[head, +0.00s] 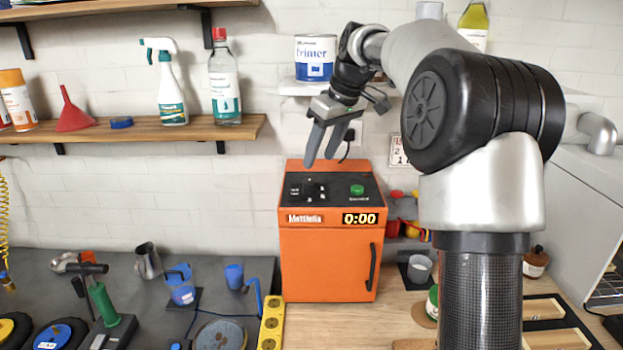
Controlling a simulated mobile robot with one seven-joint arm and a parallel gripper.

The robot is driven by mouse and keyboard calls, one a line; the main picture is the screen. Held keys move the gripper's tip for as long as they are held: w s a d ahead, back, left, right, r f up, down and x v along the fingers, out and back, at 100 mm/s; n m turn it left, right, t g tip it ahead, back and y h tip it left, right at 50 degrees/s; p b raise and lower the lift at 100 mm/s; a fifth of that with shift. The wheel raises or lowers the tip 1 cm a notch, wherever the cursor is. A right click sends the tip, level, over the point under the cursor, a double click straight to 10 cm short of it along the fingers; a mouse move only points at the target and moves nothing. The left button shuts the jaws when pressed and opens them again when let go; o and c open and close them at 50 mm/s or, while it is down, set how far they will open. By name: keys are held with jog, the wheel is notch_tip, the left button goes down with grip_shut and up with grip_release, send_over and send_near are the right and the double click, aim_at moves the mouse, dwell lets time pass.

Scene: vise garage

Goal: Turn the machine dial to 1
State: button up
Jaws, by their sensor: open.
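The orange machine (325,262) stands on the bench against the white tiled wall. Its black top panel carries a dark dial (312,190) on the left and a green button (357,190) on the right. Its front has a display (360,219) reading 0:00 and a dark door handle. The dial's setting is too small to read. My gripper (320,160) is open and empty, pointing down above the back left of the top panel. Its fingertips appear just above the dial, and I cannot tell how far apart they are in height.
A primer can (315,60) sits on a small shelf behind my wrist. A wooden shelf (110,131) at left holds bottles and a red funnel (73,112). A yellow power strip (270,322) lies beside the machine. Bare wooden bench (360,325) lies in front.

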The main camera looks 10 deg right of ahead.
aim_at(310, 182)
jog(key=x, duration=0.8)
jog(key=shift+a+f, duration=0.1)
jog(key=c, duration=1)
